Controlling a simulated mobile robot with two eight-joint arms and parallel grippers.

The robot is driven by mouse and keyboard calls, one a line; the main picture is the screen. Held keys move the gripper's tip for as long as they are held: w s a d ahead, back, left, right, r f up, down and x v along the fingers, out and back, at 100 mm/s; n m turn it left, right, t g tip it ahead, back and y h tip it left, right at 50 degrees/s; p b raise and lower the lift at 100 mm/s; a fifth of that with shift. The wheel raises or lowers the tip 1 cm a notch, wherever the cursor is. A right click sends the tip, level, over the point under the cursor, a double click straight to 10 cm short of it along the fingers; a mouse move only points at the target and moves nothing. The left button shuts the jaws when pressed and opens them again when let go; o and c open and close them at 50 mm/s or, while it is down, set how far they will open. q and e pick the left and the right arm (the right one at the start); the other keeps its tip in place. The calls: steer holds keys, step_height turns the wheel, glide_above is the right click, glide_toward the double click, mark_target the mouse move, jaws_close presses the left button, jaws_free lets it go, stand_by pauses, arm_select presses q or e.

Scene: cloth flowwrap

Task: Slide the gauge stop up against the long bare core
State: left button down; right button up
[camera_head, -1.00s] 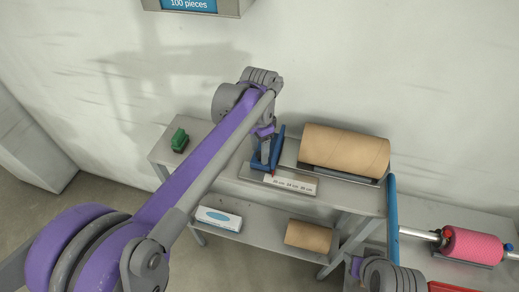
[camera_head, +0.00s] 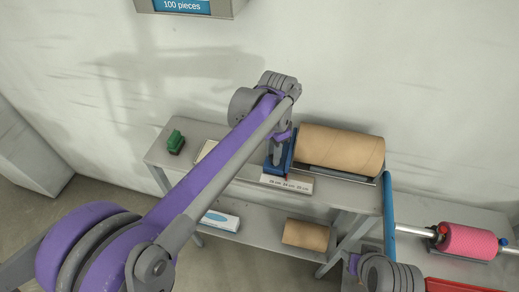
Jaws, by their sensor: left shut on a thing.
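The long bare core (camera_head: 342,150), a brown cardboard tube, lies on its side in a dark cradle on the upper shelf. The blue gauge stop (camera_head: 291,158) stands at the core's left end, with a small red pointer at its foot. I see no clear gap between stop and core, but the arm partly hides the spot and I cannot tell if they touch. My left gripper (camera_head: 279,156) is shut on the stop; its fingers are partly hidden. A white scale plate (camera_head: 287,184) with cm marks lies in front. My right wrist shows at the bottom; its gripper is out of view.
A green object (camera_head: 176,142) sits at the shelf's left end. A tissue-like box (camera_head: 221,220) and a shorter brown core (camera_head: 306,235) lie on the lower shelf. A pink roll (camera_head: 468,242) on a bar is at right, behind a blue post (camera_head: 389,218).

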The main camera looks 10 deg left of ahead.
arm_select(q)
steer(key=shift+d, duration=0.4)
steer(key=c, duration=0.7)
jaws_free()
steer(key=shift+o, duration=0.2)
steer(key=shift+r, duration=0.1)
step_height(320, 180, up, 11)
steer(key=shift+f+p, duration=0.2)
steer(key=shift+p, duration=0.2)
steer(key=shift+a, duration=0.1)
